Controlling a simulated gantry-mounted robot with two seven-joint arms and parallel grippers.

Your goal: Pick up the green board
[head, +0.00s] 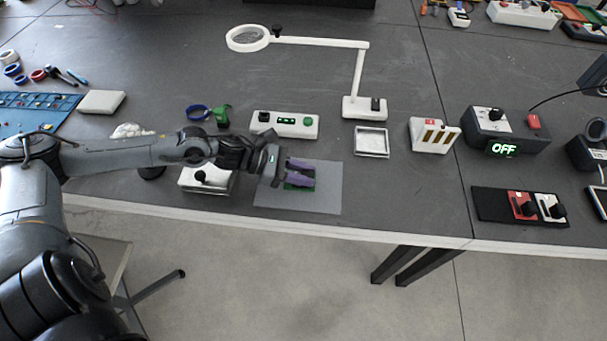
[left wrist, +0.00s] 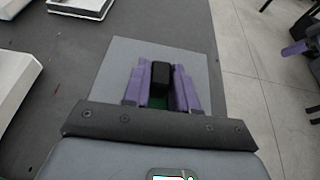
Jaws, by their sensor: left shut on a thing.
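The green board (head: 292,187) is a small green piece on the grey mat (head: 330,195), mostly hidden by my left gripper's purple fingers. My left gripper (head: 302,175) reaches over it from the left with its jaws shut on it. In the left wrist view a black block (left wrist: 160,74) stands between the fingers, with a strip of the green board (left wrist: 167,103) below. I cannot tell whether the board touches the mat. What looks like my right gripper (left wrist: 303,48), with purple parts, shows at the right edge of the left wrist view; its jaw state is unclear.
A white box with a black knob (head: 205,178) sits left of the mat under my left arm. A white box with a green display (head: 285,124) and a white square tray (head: 371,142) stand behind.

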